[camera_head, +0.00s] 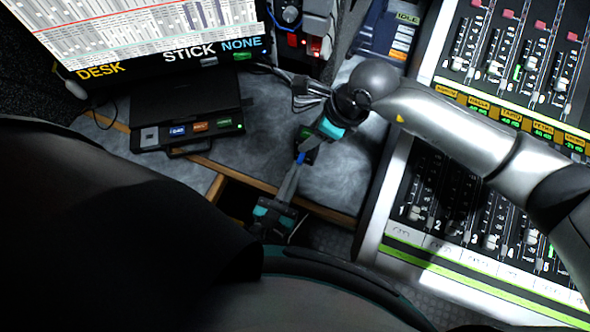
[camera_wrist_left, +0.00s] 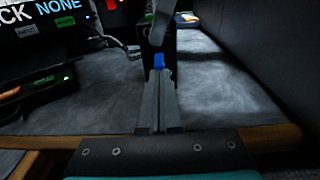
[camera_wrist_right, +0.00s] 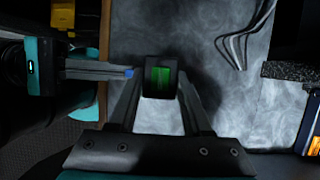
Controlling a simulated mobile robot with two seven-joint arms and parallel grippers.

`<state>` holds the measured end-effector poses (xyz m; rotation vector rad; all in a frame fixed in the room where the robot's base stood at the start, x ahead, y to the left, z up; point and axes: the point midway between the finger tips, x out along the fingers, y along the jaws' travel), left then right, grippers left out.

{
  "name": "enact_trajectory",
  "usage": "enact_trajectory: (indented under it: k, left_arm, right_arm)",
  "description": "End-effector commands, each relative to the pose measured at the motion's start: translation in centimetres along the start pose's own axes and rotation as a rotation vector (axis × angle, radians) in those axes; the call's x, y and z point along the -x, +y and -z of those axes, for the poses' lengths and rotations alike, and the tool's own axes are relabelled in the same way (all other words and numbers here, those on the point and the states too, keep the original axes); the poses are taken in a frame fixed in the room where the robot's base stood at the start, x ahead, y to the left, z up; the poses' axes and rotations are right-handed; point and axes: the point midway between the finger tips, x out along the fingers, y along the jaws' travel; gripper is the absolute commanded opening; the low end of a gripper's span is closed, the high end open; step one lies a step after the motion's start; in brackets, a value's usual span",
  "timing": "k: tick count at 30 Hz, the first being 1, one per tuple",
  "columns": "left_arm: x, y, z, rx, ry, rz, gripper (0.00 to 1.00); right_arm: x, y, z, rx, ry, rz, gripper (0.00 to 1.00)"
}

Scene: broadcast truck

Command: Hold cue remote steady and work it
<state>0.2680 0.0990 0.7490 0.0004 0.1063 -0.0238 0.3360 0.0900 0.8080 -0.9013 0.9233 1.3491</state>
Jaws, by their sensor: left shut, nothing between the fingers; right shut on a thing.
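The cue remote (camera_wrist_right: 160,79), a small black box with a lit green face, is between the fingers of my right gripper (camera_head: 311,142) in the right wrist view. That gripper is shut on it above the grey desk top. In the head view the remote (camera_head: 308,156) is small and partly hidden. My left gripper (camera_head: 298,163) is shut and empty.
A black device (camera_head: 187,110) with lit buttons stands on the desk (camera_head: 340,170) under a large screen (camera_head: 140,30). Fader panels (camera_head: 460,200) fill the right side. Loose cables (camera_wrist_right: 236,40) lie beyond my right gripper. The desk's wooden front edge runs below my grippers.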

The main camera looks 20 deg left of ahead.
Motion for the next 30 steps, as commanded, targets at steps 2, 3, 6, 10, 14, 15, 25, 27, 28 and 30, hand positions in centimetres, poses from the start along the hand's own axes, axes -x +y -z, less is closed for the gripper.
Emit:
enact_trajectory:
  k: [2, 3, 6, 10, 14, 15, 25, 27, 28, 30]
  left_arm:
    - [0.1, 0.0, -0.3, 0.001, -0.002, 0.0, 0.0]
    - [0.2, 0.0, -0.5, 0.001, -0.002, 0.0, 0.0]
    - [0.3, 0.0, -0.9, 0.0, -0.002, 0.0, 0.0]
    - [0.3, 0.0, -1.0, -0.001, -0.001, 0.0, 0.0]
    - [0.3, 0.0, -1.0, -0.001, -0.001, 0.0, 0.0]
    - [0.4, 0.0, -1.1, -0.001, -0.001, 0.0, 0.0]
    - [3.7, 0.0, -2.9, 0.0, 0.001, 0.0, 0.0]
    - [4.8, 0.0, -3.6, 0.0, 0.001, 0.001, 0.0]
    - [5.2, 0.0, -3.9, 0.0, 0.001, 0.001, 0.0]
    - [6.2, 0.0, -4.5, 0.0, 0.001, 0.002, 0.0]
  right_arm:
    - [0.0, 0.0, 0.0, 0.0, 0.0, 0.0, 0.0]
    - [0.0, 0.0, 0.0, 0.0, 0.0, -0.001, 0.0]
    - [0.0, 0.0, 0.0, 0.0, 0.0, -0.001, 0.0]
    - [0.0, 0.0, 0.0, 0.0, 0.0, -0.001, 0.0]
    - [0.0, 0.0, 0.0, 0.0, 0.0, -0.001, 0.0]
    - [0.0, 0.0, 0.0, 0.0, 0.0, -0.001, 0.0]
    - [0.0, 0.0, 0.0, 0.0, 0.0, 0.0, 0.0]
    - [0.0, 0.0, 0.0, 0.0, 0.0, 0.0, 0.0]
    - [0.0, 0.0, 0.0, 0.0, 0.0, 0.0, 0.0]
    - [0.0, 0.0, 0.0, 0.0, 0.0, 0.0, 0.0]
